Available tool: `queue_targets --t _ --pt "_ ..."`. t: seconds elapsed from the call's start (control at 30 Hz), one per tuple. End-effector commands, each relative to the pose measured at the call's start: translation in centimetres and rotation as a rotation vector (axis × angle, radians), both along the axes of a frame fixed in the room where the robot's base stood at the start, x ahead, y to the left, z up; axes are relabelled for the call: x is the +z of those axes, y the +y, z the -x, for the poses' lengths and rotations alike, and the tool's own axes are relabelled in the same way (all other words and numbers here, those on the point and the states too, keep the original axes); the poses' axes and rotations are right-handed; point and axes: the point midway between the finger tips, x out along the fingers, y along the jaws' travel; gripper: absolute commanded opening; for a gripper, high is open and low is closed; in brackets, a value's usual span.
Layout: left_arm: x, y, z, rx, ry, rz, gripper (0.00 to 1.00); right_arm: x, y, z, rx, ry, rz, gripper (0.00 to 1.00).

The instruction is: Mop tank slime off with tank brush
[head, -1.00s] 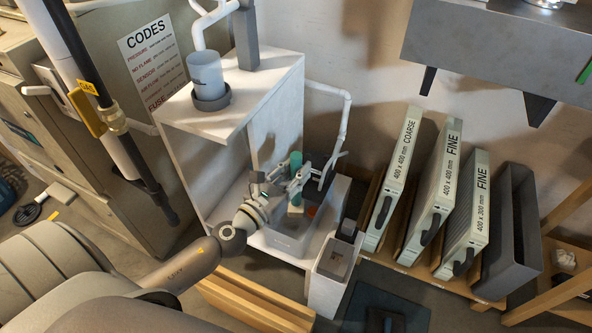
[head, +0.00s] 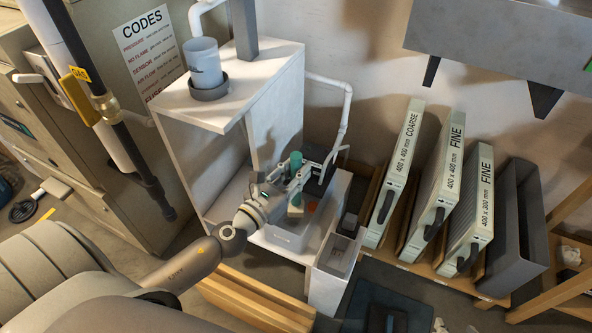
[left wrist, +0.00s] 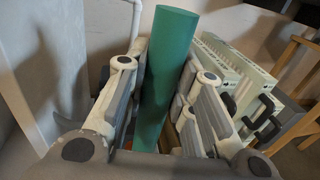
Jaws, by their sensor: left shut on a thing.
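The tank brush shows as a green handle (head: 296,162), also large in the left wrist view (left wrist: 168,75). My left gripper (head: 296,178) is shut on this handle, which stands roughly upright between the fingers. The grey tank (head: 290,238) stands on the low white shelf, and the brush's lower part is inside it. A small brownish-orange patch (head: 311,207) shows inside the tank; I cannot tell whether it is slime. The bristles are hidden by the gripper and tank walls. My right gripper is not in view.
A narrow open bin (head: 337,257) stands against the tank's right front. A white pipe (head: 346,110) comes down behind it. The white shelf top (head: 255,75) with a cup (head: 203,65) is close above left. Filters (head: 401,170) stand at the right.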

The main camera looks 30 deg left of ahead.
Motion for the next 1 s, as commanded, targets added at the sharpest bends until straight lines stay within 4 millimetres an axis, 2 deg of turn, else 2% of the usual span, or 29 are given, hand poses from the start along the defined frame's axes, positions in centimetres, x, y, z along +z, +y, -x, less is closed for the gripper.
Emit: queue_targets --t 0.47,1.0 --pt "-1.0 0.0 0.0 0.000 0.000 0.000 0.00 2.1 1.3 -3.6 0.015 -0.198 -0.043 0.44" --pt "-2.0 0.0 0.0 0.000 0.000 0.000 0.00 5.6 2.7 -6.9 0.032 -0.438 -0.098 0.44"
